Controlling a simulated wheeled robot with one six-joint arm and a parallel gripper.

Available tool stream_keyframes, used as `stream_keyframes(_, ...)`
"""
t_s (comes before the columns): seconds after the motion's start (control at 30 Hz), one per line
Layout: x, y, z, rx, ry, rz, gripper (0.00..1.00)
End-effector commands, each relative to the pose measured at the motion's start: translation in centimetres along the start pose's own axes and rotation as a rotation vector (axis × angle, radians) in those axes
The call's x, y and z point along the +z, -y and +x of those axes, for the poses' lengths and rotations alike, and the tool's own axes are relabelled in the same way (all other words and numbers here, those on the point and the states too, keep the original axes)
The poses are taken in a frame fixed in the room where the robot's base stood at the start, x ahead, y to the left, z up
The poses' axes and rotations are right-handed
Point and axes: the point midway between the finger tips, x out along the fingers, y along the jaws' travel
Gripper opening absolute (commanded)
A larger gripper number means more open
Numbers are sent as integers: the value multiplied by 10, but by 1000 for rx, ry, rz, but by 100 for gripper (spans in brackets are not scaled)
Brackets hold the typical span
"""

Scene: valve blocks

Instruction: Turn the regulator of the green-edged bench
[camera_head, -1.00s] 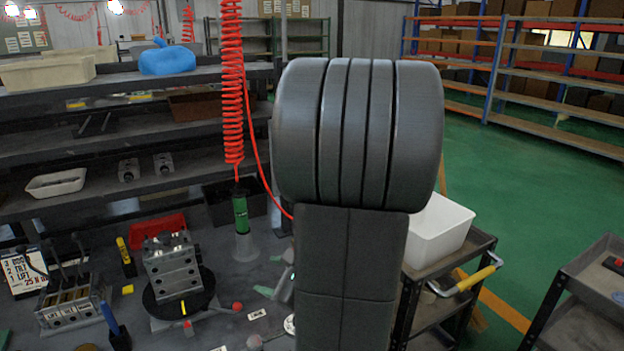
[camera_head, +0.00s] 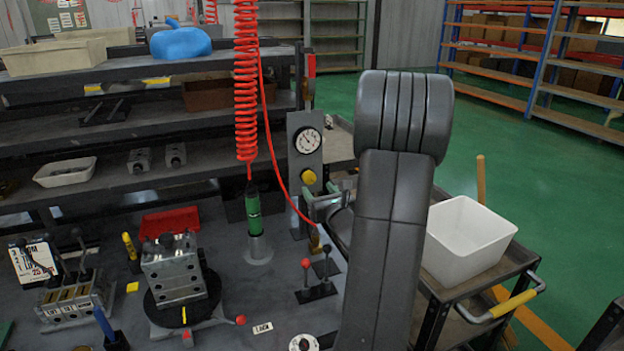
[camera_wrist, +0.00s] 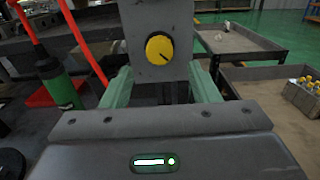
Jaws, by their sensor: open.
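The regulator is a round yellow knob (camera_head: 309,177) low on an upright grey panel (camera_head: 300,140), below a white dial gauge (camera_head: 308,140). In the wrist view the yellow knob (camera_wrist: 159,47) faces me, with a dark pointer line aimed down and right. My gripper (camera_head: 321,194) is beside the panel, just below and near the knob. In the wrist view its green fingers (camera_wrist: 160,78) are apart, with nothing between them; the knob shows ahead, above and between them. I cannot tell the exact gap. The bench (camera_head: 240,300) is dark grey; I cannot make out a green edge.
A red coiled hose (camera_head: 246,90) hangs to a green tool (camera_head: 253,212) left of the panel. Red-knobbed levers (camera_head: 306,265) stand in front. A valve block (camera_head: 173,270) sits on a turntable at left. A cart with a white bin (camera_head: 468,243) stands right.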

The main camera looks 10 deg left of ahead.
Motion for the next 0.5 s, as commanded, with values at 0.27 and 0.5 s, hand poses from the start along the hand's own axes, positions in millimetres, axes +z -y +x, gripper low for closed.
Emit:
stream_keyframes(0.27,1,-1,49,2,0,-1,55)
stream_keyframes(0.5,0,0,62,0,0,-1,55)
